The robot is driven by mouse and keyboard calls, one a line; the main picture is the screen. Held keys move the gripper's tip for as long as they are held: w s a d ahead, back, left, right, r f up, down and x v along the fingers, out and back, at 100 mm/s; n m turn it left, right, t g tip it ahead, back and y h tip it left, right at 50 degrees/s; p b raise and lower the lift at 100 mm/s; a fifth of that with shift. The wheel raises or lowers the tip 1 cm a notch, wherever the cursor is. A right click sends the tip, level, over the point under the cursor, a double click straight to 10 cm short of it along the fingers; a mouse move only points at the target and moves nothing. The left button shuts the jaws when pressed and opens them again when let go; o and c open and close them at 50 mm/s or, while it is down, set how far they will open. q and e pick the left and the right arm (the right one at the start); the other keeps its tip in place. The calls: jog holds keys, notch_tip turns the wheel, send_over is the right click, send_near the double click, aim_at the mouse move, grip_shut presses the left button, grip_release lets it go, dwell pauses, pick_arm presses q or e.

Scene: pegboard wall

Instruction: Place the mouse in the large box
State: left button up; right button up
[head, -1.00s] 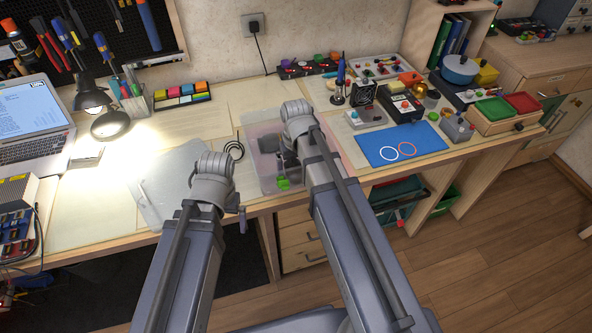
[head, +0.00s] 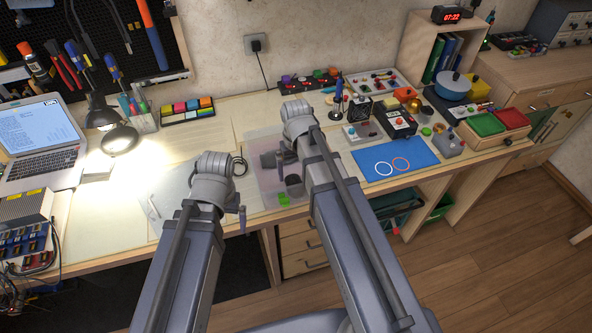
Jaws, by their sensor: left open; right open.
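A see-through pinkish box (head: 258,147) stands on the desk, partly hidden by my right arm. A small green thing (head: 283,199) and a dark rounded thing (head: 293,181) show in or behind its clear wall. I cannot tell whether the dark one is the mouse, and no other mouse can be made out. My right gripper (head: 280,158) is open over the box, with its fingers partly hidden by my arm. My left gripper (head: 242,217) is open near the desk's front edge, left of the box, and is seen mostly edge-on.
A lit lamp (head: 119,138) and a laptop (head: 40,140) stand at the left. A blue mat (head: 394,164) with two rings lies right of the box. Electronics and a blue pot (head: 452,86) fill the back right.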

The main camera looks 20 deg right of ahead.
jog(key=shift+r+p, duration=1.55)
jog(key=shift+r, duration=0.65)
